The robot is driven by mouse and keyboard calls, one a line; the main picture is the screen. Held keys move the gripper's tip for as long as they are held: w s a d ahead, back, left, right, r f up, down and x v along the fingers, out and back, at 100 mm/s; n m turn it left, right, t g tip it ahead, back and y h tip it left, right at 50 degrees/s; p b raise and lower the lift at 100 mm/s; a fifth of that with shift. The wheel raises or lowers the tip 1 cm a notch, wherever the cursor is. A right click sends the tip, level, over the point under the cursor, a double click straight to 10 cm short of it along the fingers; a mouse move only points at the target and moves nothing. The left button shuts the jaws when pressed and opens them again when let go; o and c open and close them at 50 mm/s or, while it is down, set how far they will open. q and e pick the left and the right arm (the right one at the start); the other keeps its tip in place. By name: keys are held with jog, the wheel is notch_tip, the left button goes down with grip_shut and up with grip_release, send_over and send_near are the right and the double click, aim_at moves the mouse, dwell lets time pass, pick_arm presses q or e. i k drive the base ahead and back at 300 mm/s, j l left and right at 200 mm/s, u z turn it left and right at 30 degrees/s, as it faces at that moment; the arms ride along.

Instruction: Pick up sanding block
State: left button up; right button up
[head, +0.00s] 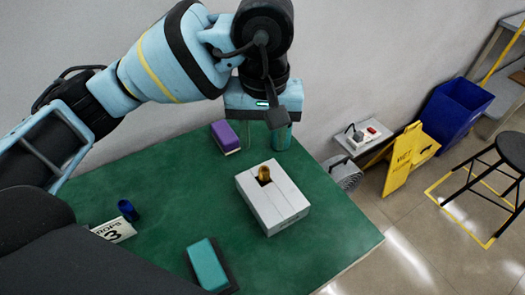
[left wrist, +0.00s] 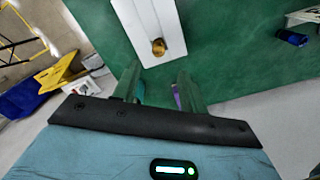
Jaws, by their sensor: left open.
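Two blocks could be the sanding block, and I cannot tell which is meant. A purple block (head: 225,136) with a pale base lies at the back of the green table. A teal block (head: 207,264) with a dark base lies near the front. My left gripper (head: 265,124) is over the back of the table, just right of the purple block. In the left wrist view the left gripper (left wrist: 158,92) has its fingers apart. A sliver of the purple block (left wrist: 176,96) shows beside one finger; the rest is hidden. The right gripper is not in view.
A white box (head: 273,200) with a brass piece (head: 264,175) stands mid-table. A teal item (head: 282,138) stands at the back edge by the gripper. A dark blue cylinder (head: 128,210) and a printed card (head: 114,231) lie at the left. The table's right front is clear.

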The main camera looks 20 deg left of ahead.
aim_at(211, 275)
jog(key=k+l, duration=0.2)
jog(key=k, duration=0.3)
jog(key=k+l, duration=0.2)
jog(key=k, duration=0.25)
